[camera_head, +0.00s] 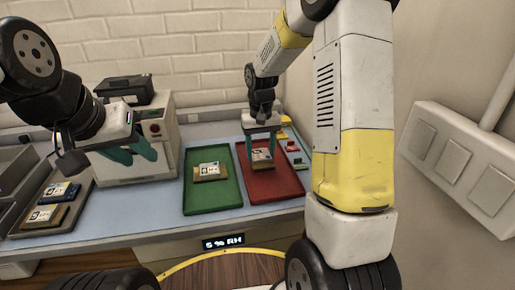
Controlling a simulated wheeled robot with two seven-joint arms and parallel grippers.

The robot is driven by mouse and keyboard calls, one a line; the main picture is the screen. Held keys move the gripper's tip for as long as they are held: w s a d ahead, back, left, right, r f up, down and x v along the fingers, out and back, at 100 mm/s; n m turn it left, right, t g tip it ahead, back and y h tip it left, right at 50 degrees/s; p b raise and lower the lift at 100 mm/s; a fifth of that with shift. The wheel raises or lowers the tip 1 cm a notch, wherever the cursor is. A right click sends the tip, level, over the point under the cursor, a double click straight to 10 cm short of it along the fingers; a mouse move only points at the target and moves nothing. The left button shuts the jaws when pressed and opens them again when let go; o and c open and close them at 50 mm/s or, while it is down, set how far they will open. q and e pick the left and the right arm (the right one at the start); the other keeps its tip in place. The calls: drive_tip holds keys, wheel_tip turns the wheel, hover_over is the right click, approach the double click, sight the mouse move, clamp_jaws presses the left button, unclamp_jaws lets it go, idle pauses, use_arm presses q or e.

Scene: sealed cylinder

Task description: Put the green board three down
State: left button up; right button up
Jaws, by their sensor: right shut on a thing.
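My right gripper (262,140) points down over the red tray (285,187). It is shut on a board (261,156), a small tan piece with a white label, held at or just above the tray's floor; I cannot tell whether it touches. A similar tan board with a white label (209,171) lies in the green tray (212,199). My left gripper (133,154) is open and empty in front of the white machine. The number on each label is too small to read.
A grey tray at the left (77,211) holds a dark blue board (60,191) and a brown board (42,216). The white machine (158,165) carries a black box (125,89). A small green and red piece (298,162) lies right of the red tray. A display (223,242) reads "5 % RH".

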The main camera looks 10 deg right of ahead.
sight(266, 151)
drive_tip(key=shift+w+d+f, duration=0.2)
drive_tip(key=shift+w+d, duration=0.65)
drive_tip(key=shift+d, duration=0.25)
drive_tip(key=shift+f, duration=1.7)
drive_tip(key=shift+f, duration=0.15)
drive_tip(key=o, duration=1.5)
drive_tip(key=shift+c, duration=0.2)
